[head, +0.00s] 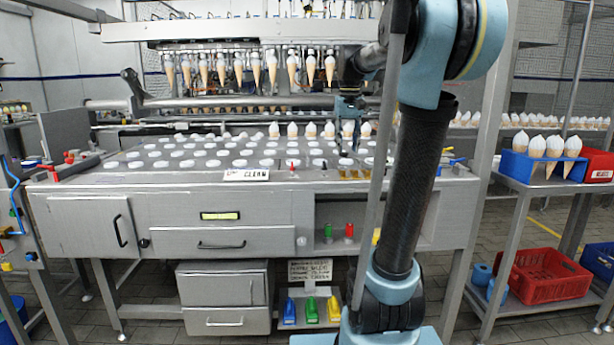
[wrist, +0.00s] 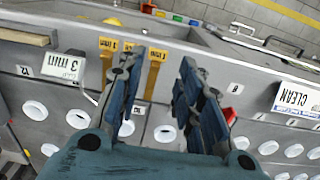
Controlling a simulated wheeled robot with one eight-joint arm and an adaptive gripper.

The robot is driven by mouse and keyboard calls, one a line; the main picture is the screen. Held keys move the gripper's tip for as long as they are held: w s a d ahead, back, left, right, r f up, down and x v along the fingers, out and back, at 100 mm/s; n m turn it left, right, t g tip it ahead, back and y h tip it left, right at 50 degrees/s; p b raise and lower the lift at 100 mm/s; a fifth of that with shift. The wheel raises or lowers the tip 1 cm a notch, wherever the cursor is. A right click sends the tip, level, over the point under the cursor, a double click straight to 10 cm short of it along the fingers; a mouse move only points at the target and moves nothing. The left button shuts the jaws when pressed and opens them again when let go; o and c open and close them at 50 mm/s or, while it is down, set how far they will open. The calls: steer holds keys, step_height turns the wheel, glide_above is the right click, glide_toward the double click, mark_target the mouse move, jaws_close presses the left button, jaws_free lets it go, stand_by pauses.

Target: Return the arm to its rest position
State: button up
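My arm, blue-grey with a dark tube link, rises in front of the machine in the head view and bends forward at the top. The worktop lies beyond the fingers. The exact height of the fingertips above it is hard to tell.
Several filled cones (head: 310,130) stand behind the worktop, and a row of cones (head: 255,70) hangs above. Around the gripper are yellow tags (wrist: 155,72) and a CLEAN sign (wrist: 297,98). A shelf at right holds a blue cone rack (head: 515,165) and a red crate (head: 545,275).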

steer(key=s+f+t, duration=0.2)
steer(key=s+f, duration=2.5)
steer(key=f, duration=0.1)
steer(key=shift+d+f, duration=0.15)
steer(key=shift+f, duration=0.25)
steer(key=shift+w+f, duration=0.2)
steer(key=shift+w, duration=0.3)
